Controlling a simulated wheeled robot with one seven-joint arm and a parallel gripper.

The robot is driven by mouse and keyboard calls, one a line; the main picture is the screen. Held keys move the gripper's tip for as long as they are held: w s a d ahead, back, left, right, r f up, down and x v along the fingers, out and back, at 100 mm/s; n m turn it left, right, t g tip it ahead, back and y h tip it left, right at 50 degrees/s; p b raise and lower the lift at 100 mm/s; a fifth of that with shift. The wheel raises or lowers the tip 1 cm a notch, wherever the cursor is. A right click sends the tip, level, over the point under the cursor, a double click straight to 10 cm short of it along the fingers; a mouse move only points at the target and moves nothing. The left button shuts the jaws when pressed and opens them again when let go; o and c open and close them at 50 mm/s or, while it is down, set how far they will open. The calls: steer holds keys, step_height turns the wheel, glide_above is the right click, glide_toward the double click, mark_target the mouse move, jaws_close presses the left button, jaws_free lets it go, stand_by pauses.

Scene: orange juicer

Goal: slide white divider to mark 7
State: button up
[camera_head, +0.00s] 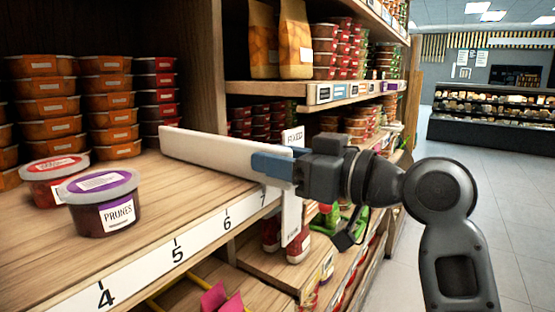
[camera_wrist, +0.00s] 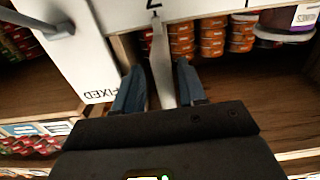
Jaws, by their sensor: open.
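The white divider (camera_head: 205,150) stands upright on the wooden shelf, running back from the front edge. Its front end is beside mark 7 (camera_head: 263,197) on the white numbered strip (camera_head: 150,262). My gripper (camera_head: 268,163), with blue fingers, is at the divider's front end. In the wrist view the divider (camera_wrist: 160,55) lies between the two spread fingers of my gripper (camera_wrist: 158,88), with gaps visible beside it. The fingers hide the divider's front end in the head view. A digit (camera_wrist: 153,4) on the strip is cut off at the wrist view's top edge.
A purple-lidded prunes tub (camera_head: 103,215) and a red-lidded tub (camera_head: 52,180) stand left of the divider. Stacked orange tubs (camera_head: 42,108) are behind. A white panel marked FIXED (camera_wrist: 98,60) is close beside the gripper. Bare shelf lies between the prunes tub and divider.

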steer(key=b+v, duration=0.1)
steer(key=v, duration=0.6)
steer(key=shift+s+d+b, duration=0.25)
steer(key=shift+d+b, duration=0.05)
steer(key=s+d+f+m+t+h, duration=0.2)
steer(key=s+f+m+h, duration=0.15)
steer(key=f, duration=0.55)
steer(key=s+d+f+m+t+h, duration=0.1)
steer(key=s+d+f+m+h, duration=0.25)
steer(key=f, duration=0.45)
steer(key=s+d+f+m+t+h, duration=0.25)
steer(key=s+f+m, duration=0.2)
steer(key=f, duration=0.45)
steer(key=s+d+f+g+h, duration=0.1)
steer(key=s+f+h, duration=0.15)
steer(key=s, duration=0.45)
steer(key=s+d+f+h, duration=0.1)
steer(key=s+d+f, duration=0.15)
steer(key=s, duration=0.45)
steer(key=s+r+n+h, duration=0.1)
steer(key=s+r, duration=0.1)
steer(key=s, duration=1.2)
steer(key=shift+s+d+g, duration=0.15)
steer(key=shift+d+g, duration=0.15)
steer(key=shift+g, duration=0.05)
